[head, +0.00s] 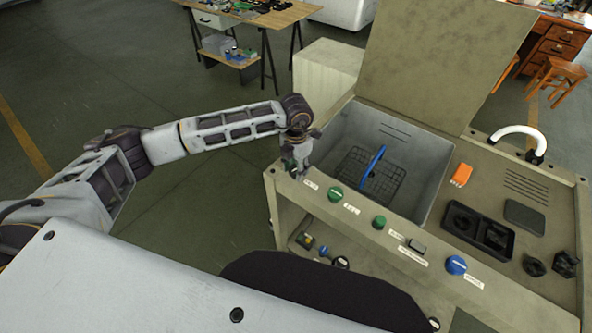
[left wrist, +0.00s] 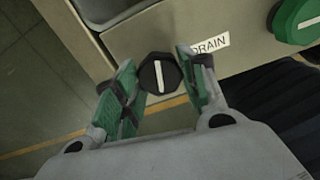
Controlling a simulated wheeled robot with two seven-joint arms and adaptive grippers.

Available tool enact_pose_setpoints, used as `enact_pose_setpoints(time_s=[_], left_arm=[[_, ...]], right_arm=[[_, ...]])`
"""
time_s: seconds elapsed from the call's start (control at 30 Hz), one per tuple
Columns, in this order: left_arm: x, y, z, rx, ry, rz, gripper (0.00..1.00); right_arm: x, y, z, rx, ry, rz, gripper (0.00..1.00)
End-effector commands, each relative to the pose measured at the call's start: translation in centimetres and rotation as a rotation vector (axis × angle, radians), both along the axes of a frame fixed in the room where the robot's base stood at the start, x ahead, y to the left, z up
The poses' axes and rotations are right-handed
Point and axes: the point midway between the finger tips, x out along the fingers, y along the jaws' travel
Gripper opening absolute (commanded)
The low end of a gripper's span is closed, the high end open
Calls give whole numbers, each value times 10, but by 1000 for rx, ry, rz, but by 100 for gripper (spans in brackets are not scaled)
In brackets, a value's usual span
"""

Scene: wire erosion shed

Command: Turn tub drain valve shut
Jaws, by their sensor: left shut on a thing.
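The drain valve knob (left wrist: 160,73) is black with a white pointer line. It sits on the machine's front panel at the left of a white DRAIN label (left wrist: 211,44). In the left wrist view the pointer line stands nearly upright in the picture. My left gripper (left wrist: 157,82) is shut on the knob, with one green-padded finger on each side. In the head view my left gripper (head: 297,162) is at the front left corner of the machine and hides the knob. The grey tub (head: 425,160) is open behind it. My right gripper is not in view.
A green knob (head: 335,194) is just right of the drain label; another green knob (head: 379,222) and a blue knob (head: 456,264) are further along. A wire basket (head: 370,172) with a blue handle (head: 374,165) is in the tub. The floor left of the machine is clear.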

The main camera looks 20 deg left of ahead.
Motion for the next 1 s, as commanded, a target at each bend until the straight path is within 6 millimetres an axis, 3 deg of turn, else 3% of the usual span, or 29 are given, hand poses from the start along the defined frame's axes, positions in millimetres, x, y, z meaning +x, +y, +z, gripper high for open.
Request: enact_pose_setpoints(time_s=[0.47,0.8,1.0], left_arm=[[1,1,-3,0,-4,-320,18],[1,0,-3,1,-4,-547,18],[1,0,-2,-1,-4,-664,18]], right_arm=[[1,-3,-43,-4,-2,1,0],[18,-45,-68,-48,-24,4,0],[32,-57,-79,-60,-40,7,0]])
